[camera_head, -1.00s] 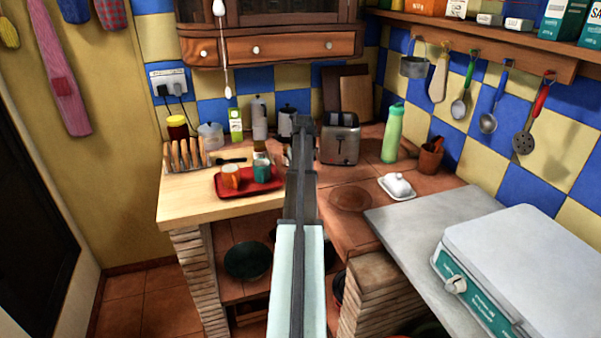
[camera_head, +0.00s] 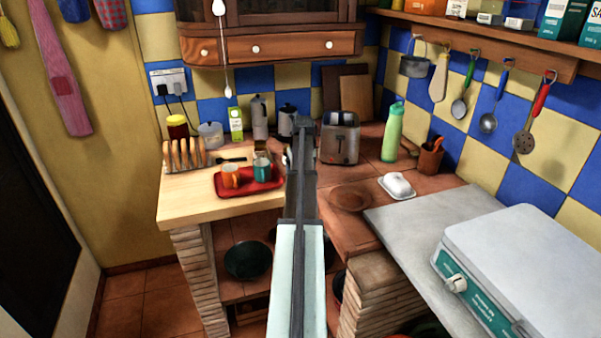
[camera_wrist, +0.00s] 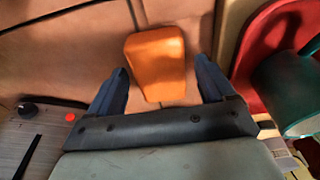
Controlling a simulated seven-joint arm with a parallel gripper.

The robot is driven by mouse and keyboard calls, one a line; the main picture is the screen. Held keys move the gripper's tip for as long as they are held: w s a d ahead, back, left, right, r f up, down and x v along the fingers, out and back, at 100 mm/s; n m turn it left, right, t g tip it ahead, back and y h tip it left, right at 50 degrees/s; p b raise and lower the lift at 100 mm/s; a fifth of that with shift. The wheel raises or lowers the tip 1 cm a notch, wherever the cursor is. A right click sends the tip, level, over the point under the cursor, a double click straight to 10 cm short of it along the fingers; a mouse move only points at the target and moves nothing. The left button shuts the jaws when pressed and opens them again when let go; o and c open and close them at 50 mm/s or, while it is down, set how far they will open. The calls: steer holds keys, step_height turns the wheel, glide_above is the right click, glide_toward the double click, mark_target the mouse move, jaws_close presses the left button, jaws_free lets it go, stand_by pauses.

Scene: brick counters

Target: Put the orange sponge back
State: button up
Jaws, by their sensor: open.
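The orange sponge (camera_wrist: 157,64) lies on the tiled counter in the wrist view, between the two fingers of my gripper (camera_wrist: 163,72). My gripper is open, with a gap visible on both sides of the sponge. In the head view my gripper (camera_head: 303,126) is over the back of the counter, between the red tray and the toaster. The sponge is hidden behind my arm in that view.
The toaster (camera_head: 340,138) stands right of my gripper and also shows in the wrist view (camera_wrist: 38,138). The red tray (camera_head: 233,190), with an orange mug (camera_head: 230,176) and a teal mug (camera_head: 261,168), is on the left. A green bottle (camera_head: 392,132) stands farther right.

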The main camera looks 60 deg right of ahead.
step_height(320, 180, up, 12)
steer(key=s+a, duration=0.1)
steer(key=shift+s+a, duration=0.15)
stand_by(0.3)
